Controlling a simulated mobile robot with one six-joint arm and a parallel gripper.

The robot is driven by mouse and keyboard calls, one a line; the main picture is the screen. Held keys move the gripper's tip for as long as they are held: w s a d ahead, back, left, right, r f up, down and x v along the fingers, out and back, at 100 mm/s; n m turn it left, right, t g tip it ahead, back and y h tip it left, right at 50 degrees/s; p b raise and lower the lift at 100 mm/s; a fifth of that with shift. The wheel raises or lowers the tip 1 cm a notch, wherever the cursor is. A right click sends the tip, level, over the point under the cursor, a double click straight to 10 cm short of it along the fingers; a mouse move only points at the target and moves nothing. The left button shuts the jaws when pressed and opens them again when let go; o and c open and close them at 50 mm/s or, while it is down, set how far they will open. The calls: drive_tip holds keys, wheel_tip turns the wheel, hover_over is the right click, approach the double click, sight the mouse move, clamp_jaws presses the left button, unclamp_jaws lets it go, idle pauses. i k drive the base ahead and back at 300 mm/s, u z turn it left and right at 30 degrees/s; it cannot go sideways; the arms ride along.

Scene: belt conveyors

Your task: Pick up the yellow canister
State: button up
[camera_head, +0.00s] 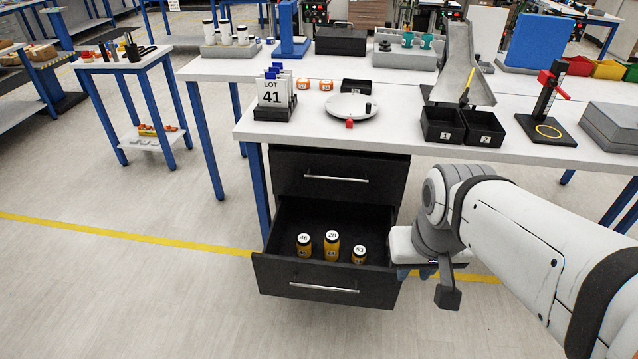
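Three yellow-orange canisters with black bands and numbered white tops stand upright in the open lower drawer (325,286). The left canister (304,251) reads 46, the middle canister (331,252) reads 28, and the right canister (359,258) reads 53. The middle one looks tallest and the right one shortest. My gripper (402,272) is at the drawer's right side in the picture, to the right of the canisters and apart from them.
The upper drawer (335,189) is shut above the open one. The white tabletop (420,158) overhangs behind, holding a LOT 41 card rack (275,98), a round dish (348,110), black bins (442,125) and a stand (545,125). The floor (150,290) at left is clear.

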sight(359, 253)
drive_tip(key=z, duration=1.4)
drive_tip(key=k, duration=1.35)
drive_tip(key=u, duration=1.05)
drive_tip(key=i, duration=1)
drive_tip(key=z, duration=0.15)
